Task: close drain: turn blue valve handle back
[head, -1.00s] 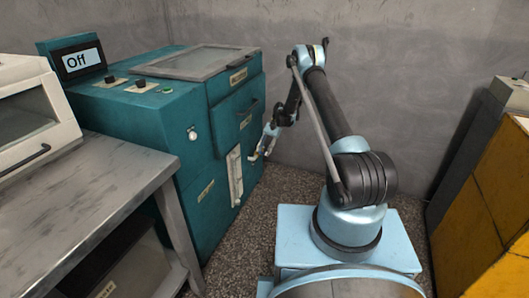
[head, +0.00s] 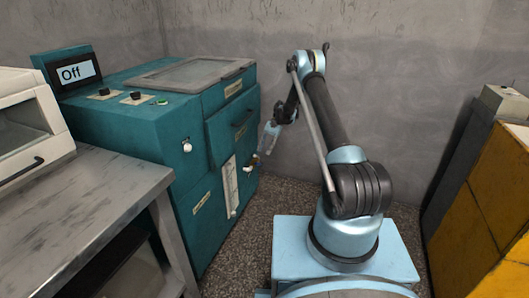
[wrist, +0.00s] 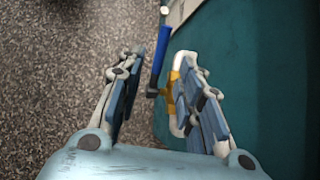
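The blue valve handle (wrist: 160,50) shows in the wrist view as a slim bar ahead of and between my fingers. It joins a brass valve body (wrist: 171,88) on a white pipe (wrist: 179,68) beside the teal machine. My gripper (wrist: 158,62) is open, its left finger apart from the handle and its right finger close to the white pipe. Whether the right finger touches the pipe I cannot tell. In the head view, my gripper (head: 267,140) is at the machine's right side, near the small pipe (head: 251,163). The handle is too small there to make out clearly.
The teal machine (head: 145,125) has a display (head: 77,72) reading "Off". A grey table (head: 95,195) stands at the left. A yellow cabinet (head: 490,200) is at the right. Speckled floor (wrist: 60,60) lies open left of the valve, with a wall behind.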

